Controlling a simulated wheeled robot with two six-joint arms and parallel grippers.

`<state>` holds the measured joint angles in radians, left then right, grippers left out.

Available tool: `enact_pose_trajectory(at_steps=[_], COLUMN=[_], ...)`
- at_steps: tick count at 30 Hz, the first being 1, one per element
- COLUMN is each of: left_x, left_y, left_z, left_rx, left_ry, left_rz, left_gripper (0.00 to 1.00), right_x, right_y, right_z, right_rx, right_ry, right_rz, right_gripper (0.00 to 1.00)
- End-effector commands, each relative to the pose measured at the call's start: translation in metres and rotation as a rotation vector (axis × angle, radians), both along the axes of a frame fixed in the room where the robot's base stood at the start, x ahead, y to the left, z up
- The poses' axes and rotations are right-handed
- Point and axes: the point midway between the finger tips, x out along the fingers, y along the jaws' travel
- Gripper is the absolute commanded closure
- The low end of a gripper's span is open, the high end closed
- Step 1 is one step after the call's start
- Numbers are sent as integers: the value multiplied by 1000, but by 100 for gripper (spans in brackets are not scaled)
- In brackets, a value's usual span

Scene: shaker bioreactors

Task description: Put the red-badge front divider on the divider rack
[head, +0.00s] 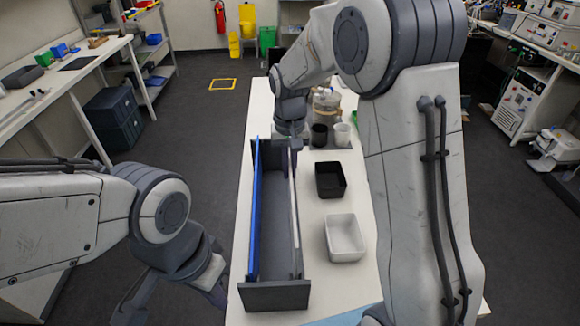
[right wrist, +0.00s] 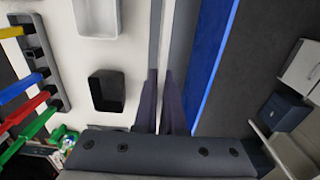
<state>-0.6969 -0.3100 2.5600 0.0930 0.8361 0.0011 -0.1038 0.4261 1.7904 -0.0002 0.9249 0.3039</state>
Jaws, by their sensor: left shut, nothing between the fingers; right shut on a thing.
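A long dark grey rack (head: 275,296) with upright end boards stands on the white table. A thin light panel (head: 294,205) stands edge-on along its right side, and a blue panel (head: 253,215) along its left. My right gripper (right wrist: 162,100) is shut on the thin light panel, seen edge-on between the fingers, at the rack's far end. No red badge shows, so I cannot confirm that this is the red-badge front divider. The blue panel (right wrist: 215,55) stands apart from the fingers in the right wrist view. My left gripper (head: 218,293) is shut and empty, left of the table edge.
A black bin (head: 330,180) and a white bin (head: 344,238) stand right of the rack. Cups and a jar (head: 326,105) stand beyond them. A grey holder (right wrist: 50,65) with several coloured bars shows in the right wrist view. My right arm hides the table's right side.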

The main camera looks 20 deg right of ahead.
Motion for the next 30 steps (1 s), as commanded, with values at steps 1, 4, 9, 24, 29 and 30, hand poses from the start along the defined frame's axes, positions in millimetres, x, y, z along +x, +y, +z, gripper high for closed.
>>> enact_pose_trajectory(at_steps=[1, 4, 9, 24, 29, 30], left_x=[0, 0, 0, 0, 0, 0], left_y=[0, 0, 0, 0, 0, 0], left_z=[-1, 0, 0, -7, -8, -8], left_rx=[0, 0, 0, 0, 0, 0], left_ry=[0, 0, 0, 0, 0, 0], left_rz=[0, 0, 0, 0, 0, 0], left_gripper=[100, 100, 100, 100, 100, 100], right_x=[0, 0, 0, 0, 0, 0], right_y=[0, 0, 0, 0, 0, 0], right_z=[-1, -1, -1, -13, -16, -16], right_rx=[0, 0, 0, 0, 0, 0], right_ry=[0, 0, -1, 0, 0, 0], right_rz=[0, 0, 0, 0, 0, 0], right_gripper=[100, 100, 100, 100, 100, 100])
